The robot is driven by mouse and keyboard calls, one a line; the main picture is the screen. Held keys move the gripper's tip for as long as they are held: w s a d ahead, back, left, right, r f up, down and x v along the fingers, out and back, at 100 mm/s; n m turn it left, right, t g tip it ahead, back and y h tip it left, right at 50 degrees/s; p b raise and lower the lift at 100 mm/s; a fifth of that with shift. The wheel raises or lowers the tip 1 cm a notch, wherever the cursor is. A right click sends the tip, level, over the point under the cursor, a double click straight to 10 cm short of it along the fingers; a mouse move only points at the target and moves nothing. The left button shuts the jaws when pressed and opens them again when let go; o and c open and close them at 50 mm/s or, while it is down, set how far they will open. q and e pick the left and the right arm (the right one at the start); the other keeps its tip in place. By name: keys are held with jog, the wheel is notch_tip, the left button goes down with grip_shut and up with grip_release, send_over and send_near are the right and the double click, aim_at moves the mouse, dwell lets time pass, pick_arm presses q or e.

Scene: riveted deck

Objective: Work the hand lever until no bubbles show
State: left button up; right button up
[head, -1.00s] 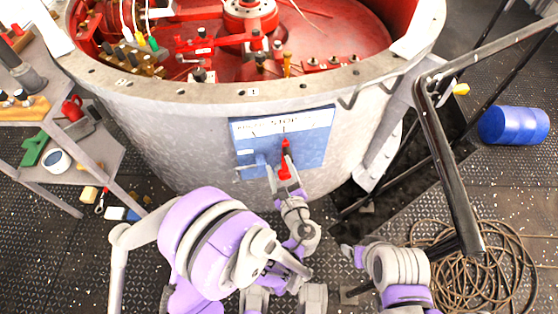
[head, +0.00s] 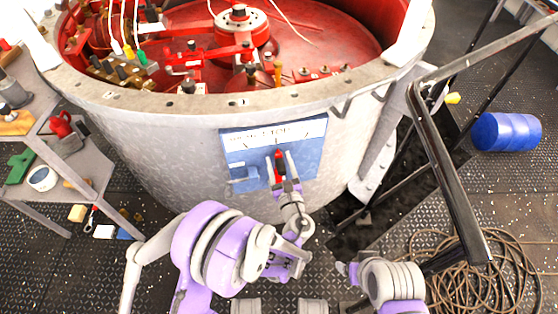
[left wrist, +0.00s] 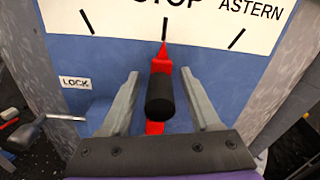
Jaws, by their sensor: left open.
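A red lever (head: 279,157) with a black cylindrical grip (left wrist: 160,97) stands out from a blue panel (head: 236,156) on the side of a large grey drum. In the left wrist view its red pointer (left wrist: 163,54) points up at the middle mark, under "STOP". My left gripper (head: 279,162) is open. In the left wrist view its fingers (left wrist: 161,95) stand on either side of the grip, with a visible gap on each side. My right arm (head: 390,278) shows at the lower right; its gripper cannot be made out clearly. I see no bubbles.
A smaller handle (left wrist: 38,128) sits left of the lever by a "LOCK" label (left wrist: 75,82). A black rail (head: 450,175) rises at the right, near coiled rope (head: 500,270) and a blue barrel (head: 507,132). A shelf (head: 75,200) stands left.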

pick_arm(q)
jog(key=shift+w+a, duration=0.1)
jog(key=shift+w, duration=0.2)
grip_shut()
dwell(1.3)
